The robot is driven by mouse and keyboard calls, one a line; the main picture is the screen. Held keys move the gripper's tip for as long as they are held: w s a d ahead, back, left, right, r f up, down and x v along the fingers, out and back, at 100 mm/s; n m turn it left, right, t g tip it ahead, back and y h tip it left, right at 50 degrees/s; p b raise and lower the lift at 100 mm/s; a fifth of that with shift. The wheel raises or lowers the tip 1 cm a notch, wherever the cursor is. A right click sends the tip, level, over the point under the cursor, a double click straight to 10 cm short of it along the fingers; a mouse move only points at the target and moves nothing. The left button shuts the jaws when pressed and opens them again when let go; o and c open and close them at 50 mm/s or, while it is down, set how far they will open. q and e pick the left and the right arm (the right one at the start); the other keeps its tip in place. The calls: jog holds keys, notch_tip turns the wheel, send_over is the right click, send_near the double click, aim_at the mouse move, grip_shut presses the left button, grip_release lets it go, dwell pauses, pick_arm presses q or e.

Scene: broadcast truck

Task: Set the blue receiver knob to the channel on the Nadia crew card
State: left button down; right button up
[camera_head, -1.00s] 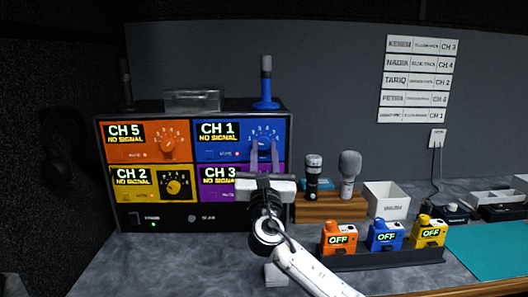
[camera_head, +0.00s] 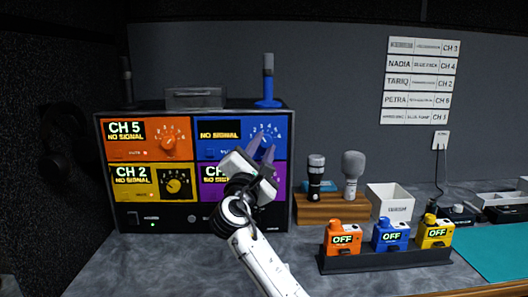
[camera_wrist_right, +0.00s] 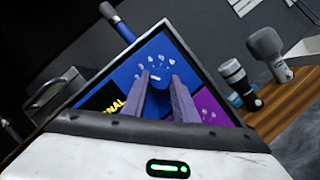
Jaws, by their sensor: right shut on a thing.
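The blue receiver panel (camera_head: 208,149) is at the upper right of the rack. Its display shows NO SIGNAL, and I see no channel number on it. My right gripper (camera_head: 263,146) is shut on the blue knob and tilted to the right, with its fingers hiding most of the knob in the head view. In the right wrist view, the blue knob (camera_wrist_right: 156,76) sits between the tips of the right gripper (camera_wrist_right: 170,88), with white dial marks around it. The Nadia crew card (camera_head: 421,65) on the wall reads CH 4. My left gripper is not in view.
The orange receiver (camera_head: 131,149) shows CH 5 and the yellow one (camera_head: 150,190) CH 2. The purple receiver (camera_head: 276,190) is partly behind my right gripper. Microphones (camera_head: 353,172) and a tray of colored packs (camera_head: 384,262) stand to the right.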

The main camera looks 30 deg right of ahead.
jog(key=m+g, duration=0.1)
jog(key=m, duration=0.1)
jog(key=m+g, duration=0.1)
jog(key=m, duration=0.2)
jog(key=shift+w+a+r, duration=0.1)
jog(key=shift+a+r, duration=0.05)
jog(key=m+p, duration=0.1)
jog(key=m, duration=0.1)
jog(key=m+g+y+p, duration=0.1)
jog(key=m, duration=0.1)
jog(key=shift+r+g, duration=0.2)
jog(key=shift+g, duration=0.1)
jog(key=shift+m, duration=0.4)
jog(key=o, duration=1.1)
jog(key=shift+c, duration=0.2)
jog(key=b+v, duration=0.1)
jog(key=v, duration=0.9)
jog(key=shift+a, duration=0.1)
